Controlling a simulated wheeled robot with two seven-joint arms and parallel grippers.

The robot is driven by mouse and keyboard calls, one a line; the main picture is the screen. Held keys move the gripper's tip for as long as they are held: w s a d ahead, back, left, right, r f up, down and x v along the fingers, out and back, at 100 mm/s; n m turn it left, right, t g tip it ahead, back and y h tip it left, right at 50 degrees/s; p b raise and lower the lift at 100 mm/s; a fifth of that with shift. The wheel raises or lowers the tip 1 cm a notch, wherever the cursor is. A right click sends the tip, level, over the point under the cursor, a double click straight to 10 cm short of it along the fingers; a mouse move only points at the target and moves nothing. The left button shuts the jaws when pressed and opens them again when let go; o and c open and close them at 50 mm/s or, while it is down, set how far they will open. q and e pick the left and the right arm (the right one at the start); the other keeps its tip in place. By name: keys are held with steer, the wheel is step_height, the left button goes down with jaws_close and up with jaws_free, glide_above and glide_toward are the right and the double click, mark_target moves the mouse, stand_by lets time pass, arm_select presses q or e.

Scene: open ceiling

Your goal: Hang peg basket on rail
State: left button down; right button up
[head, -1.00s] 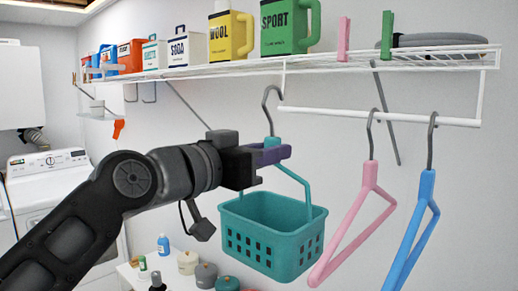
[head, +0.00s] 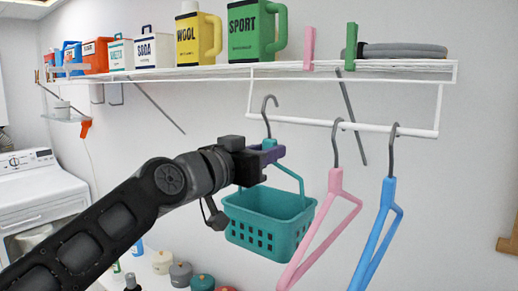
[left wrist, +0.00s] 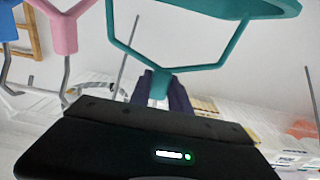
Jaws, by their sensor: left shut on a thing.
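The teal peg basket (head: 268,226) hangs upright below my left gripper (head: 270,152), which is shut on the top of its handle below the grey hook (head: 265,112). In the left wrist view the purple fingers (left wrist: 163,90) close around the top of the teal handle (left wrist: 122,55), with part of the basket rim (left wrist: 225,8) above. The white rail (head: 310,122) runs under the shelf. The hook overlaps the rail's left part in the head view, its curl above rail height; I cannot tell whether it touches or goes over it. My right gripper is out of view.
A pink hanger (head: 335,180) and a blue hanger (head: 388,195) hang on the rail to the right of the basket. The wire shelf (head: 200,72) above carries several detergent containers and clips. Jars stand below, and a white washer (head: 35,195) is at left.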

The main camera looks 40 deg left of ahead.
arm_select(q)
steer(key=shift+w+r, duration=0.1)
steer(key=shift+w, duration=0.35)
steer(key=shift+w+f+b, duration=0.15)
steer(key=shift+f+b, duration=1.3)
steer(key=shift+f, duration=0.05)
steer(key=c, duration=1.1)
jaws_free()
steer(key=shift+c, duration=0.2)
